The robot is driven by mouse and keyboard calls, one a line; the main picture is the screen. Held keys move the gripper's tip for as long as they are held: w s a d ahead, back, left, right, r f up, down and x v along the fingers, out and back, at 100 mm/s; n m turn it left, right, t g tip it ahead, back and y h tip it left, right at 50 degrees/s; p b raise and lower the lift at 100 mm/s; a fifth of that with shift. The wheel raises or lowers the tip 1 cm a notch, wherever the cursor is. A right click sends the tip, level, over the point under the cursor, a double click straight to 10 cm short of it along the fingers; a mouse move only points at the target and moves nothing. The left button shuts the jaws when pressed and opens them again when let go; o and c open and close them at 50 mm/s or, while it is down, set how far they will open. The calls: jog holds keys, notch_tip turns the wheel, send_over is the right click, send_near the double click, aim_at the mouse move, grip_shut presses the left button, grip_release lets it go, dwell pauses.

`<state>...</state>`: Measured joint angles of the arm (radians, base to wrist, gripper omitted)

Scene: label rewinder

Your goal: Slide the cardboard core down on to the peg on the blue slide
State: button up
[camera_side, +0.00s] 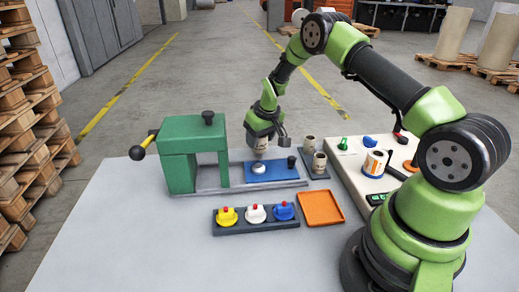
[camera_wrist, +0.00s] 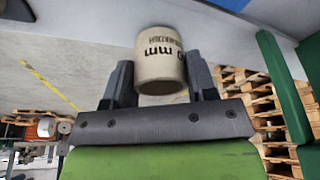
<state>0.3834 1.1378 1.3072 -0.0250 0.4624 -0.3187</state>
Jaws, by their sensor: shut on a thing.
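My gripper (camera_side: 262,136) is shut on a tan cardboard core (camera_side: 260,150). In the wrist view the core (camera_wrist: 160,56) sits between the two dark fingers of my gripper (camera_wrist: 160,75), with dark printing on its side. In the side view the core hangs roughly upright over the blue slide (camera_side: 276,175), close above a pale round piece (camera_side: 258,168) on it. The peg itself cannot be made out. Whether the core touches anything below is too small to tell.
A green press frame (camera_side: 180,155) with a black-knobbed lever stands left. Two more cores (camera_side: 319,162) stand on a dark plate at right. A rack (camera_side: 255,220) of yellow, white and blue pieces and an orange tray (camera_side: 320,208) lie in front. A pale machine (camera_side: 365,188) stands right.

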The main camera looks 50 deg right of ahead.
jog(key=shift+r, duration=2.5)
notch_tip(320, 180, up, 6)
send_over(257, 164)
jog(key=s, duration=0.1)
jog(key=shift+a+f, duration=0.2)
jog(key=shift+f, duration=5.2)
jog(key=o, duration=0.8)
jog(key=shift+c, duration=0.2)
